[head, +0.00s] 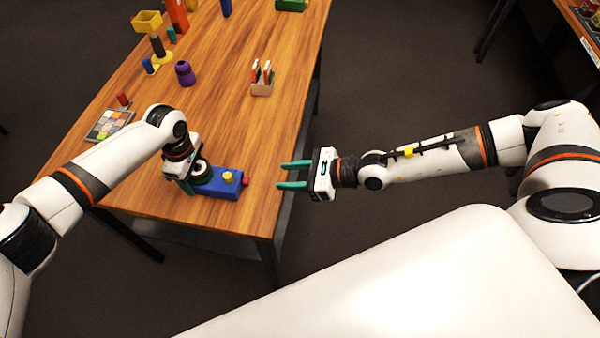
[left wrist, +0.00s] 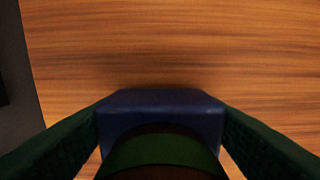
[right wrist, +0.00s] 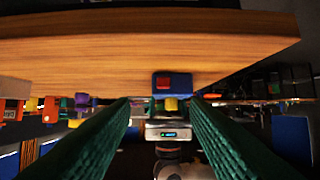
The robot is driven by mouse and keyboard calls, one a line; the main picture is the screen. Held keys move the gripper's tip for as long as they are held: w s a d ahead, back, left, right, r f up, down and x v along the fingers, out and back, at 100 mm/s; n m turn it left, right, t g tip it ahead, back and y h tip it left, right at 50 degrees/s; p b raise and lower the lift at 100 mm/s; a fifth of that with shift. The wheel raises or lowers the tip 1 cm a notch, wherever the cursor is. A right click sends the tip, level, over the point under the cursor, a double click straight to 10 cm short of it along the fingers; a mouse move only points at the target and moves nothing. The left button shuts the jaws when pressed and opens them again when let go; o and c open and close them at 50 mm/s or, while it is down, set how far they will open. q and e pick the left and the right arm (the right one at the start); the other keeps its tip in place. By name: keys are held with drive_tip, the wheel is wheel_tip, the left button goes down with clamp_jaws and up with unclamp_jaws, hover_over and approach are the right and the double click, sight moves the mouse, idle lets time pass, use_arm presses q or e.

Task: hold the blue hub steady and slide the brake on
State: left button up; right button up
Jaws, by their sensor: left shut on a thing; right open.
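The blue hub (head: 222,187) lies on the wooden table near its front edge. It carries a yellow knob (head: 228,177) on top and a red piece (head: 245,180) at its right end; which part is the brake I cannot tell. My left gripper (head: 188,183) is shut on the hub's left end, and in the left wrist view its fingers flank the blue body (left wrist: 160,105). My right gripper (head: 293,174) is open and empty, right of the hub and beyond the table's edge. The right wrist view shows the hub's red end (right wrist: 163,82) ahead between the fingers.
The table (head: 245,130) bears a colour-patch board (head: 108,124), a red cylinder (head: 123,99), a purple piece (head: 184,72), a card holder (head: 262,88) and a yellow stand (head: 160,60) farther back. The table around the hub's right end is clear.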

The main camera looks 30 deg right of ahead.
drive_tip(key=v, duration=0.2)
drive_tip(key=shift+s+d+r, duration=0.15)
drive_tip(key=shift+s+d, duration=0.05)
drive_tip(key=shift+d, duration=0.05)
use_arm(q)
drive_tip(key=o, duration=1.1)
drive_tip(key=shift+o, duration=0.2)
drive_tip(key=shift+r, duration=0.1)
wheel_tip(320, 180, up, 12)
drive_tip(key=shift+f, duration=0.1)
